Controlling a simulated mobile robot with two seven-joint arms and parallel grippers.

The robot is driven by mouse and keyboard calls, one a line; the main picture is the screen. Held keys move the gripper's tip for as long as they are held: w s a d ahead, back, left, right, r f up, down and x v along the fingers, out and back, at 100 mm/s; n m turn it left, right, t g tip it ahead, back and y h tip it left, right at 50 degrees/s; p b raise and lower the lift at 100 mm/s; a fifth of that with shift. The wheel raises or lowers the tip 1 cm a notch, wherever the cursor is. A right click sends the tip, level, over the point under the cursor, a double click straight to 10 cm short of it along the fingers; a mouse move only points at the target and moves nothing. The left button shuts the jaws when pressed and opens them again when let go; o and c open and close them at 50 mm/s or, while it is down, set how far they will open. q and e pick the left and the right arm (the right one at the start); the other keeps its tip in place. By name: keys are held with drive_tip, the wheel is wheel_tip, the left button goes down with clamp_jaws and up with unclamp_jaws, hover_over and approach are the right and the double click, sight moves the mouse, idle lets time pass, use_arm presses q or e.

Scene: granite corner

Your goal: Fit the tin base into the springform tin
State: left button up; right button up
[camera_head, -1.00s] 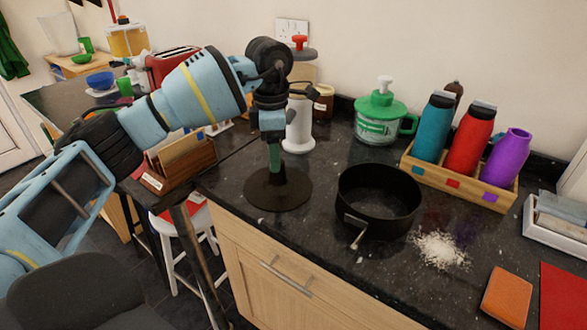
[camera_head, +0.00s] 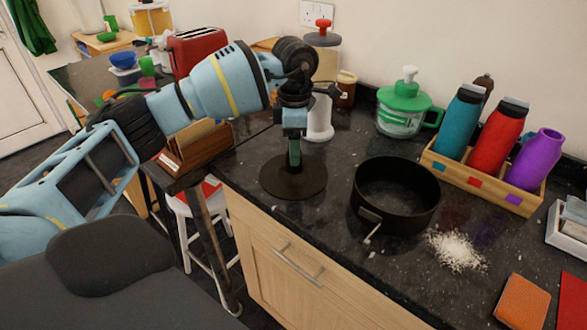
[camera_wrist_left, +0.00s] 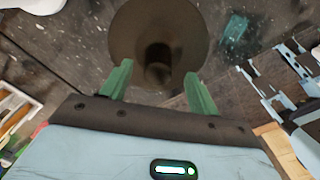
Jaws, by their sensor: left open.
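The tin base (camera_head: 311,181) is a dark flat disc with a short upright knob at its centre, lying on the granite counter. It also shows in the left wrist view (camera_wrist_left: 130,30). My left gripper (camera_head: 294,160) points down over it, with open green fingers; in the left wrist view the gripper (camera_wrist_left: 158,80) has the knob between and just beyond its fingers. I cannot tell whether they touch it. The springform tin (camera_head: 400,215), a black round ring with a metal latch at its front, stands on the counter right of the base. My right gripper is not in view.
White grains (camera_head: 456,251) lie right of the tin. A wooden rack (camera_head: 480,185) of bottles, a green-lidded jar (camera_head: 408,110) and a white cylinder (camera_head: 319,120) stand behind. An orange sponge (camera_head: 522,302) lies at the front right. The counter's front edge is close to the base.

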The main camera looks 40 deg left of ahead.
use_arm(q)
drive_tip(key=shift+a+f, duration=0.1)
drive_tip(key=shift+f, duration=1.75)
drive_tip(key=c, duration=1.2)
drive_tip(key=shift+o, duration=0.2)
drive_tip(key=shift+r, duration=0.15)
drive_tip(key=shift+w+r, duration=0.1)
drive_tip(key=shift+r, duration=0.4)
wheel_tip(320, 180, up, 2)
drive_tip(key=shift+r, duration=0.2)
drive_tip(key=s+d, duration=0.2)
drive_tip(key=s, duration=0.6)
drive_tip(key=s+d+r, duration=0.1)
drive_tip(key=s, duration=0.6)
drive_tip(key=shift+s+d+r+b, duration=0.15)
drive_tip(key=shift+s+d+b, duration=0.15)
drive_tip(key=shift+s+d, duration=0.05)
